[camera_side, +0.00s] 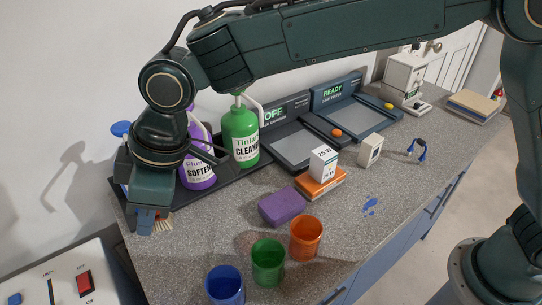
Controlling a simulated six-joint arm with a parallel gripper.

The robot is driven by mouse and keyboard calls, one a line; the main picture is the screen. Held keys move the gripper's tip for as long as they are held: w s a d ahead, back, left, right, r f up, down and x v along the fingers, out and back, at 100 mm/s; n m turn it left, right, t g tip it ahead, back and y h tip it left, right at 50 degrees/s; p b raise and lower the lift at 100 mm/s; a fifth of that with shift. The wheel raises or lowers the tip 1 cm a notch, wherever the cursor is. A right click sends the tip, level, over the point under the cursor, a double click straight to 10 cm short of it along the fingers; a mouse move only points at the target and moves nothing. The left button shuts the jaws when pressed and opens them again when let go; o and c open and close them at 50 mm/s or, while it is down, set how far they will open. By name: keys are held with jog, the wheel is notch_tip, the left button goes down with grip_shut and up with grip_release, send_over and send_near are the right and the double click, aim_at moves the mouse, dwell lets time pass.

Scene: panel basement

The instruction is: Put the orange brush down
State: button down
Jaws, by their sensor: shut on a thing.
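My gripper (150,208) is at the left end of the counter, pointing down, low over the counter's left edge. It is shut on the orange brush (163,222), of which only a small orange part and pale bristles show beside the jaws. The rest of the brush is hidden by the gripper. I cannot tell whether the bristles touch the surface below.
A purple bottle (199,172) and a green pump bottle (240,135) stand close right of my gripper on a dark tray. A purple sponge-like block (283,207) and blue (225,286), green (268,263) and orange (305,238) cups stand nearer the front. Speckled counter between is clear.

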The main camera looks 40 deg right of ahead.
jog(key=s+d+f+m+t+h, duration=0.1)
jog(key=s+d+f+m+h, duration=0.2)
jog(key=d+m, duration=0.6)
jog(key=s+d+f+m+t+h, duration=0.1)
jog(key=s+d+f+m, duration=0.3)
jog(key=d, duration=0.9)
send_over(241, 190)
jog(key=s, duration=0.2)
notch_tip(241, 190, down, 5)
jog(key=shift+r, duration=0.1)
jog(key=shift+w+f, duration=0.1)
jog(key=shift+f, duration=0.5)
jog(key=shift+f, duration=0.1)
notch_tip(241, 190, down, 4)
jog(key=shift+r, duration=0.1)
jog(key=shift+w+f, duration=0.2)
jog(key=shift+f, duration=0.2)
jog(key=shift+f, duration=0.1)
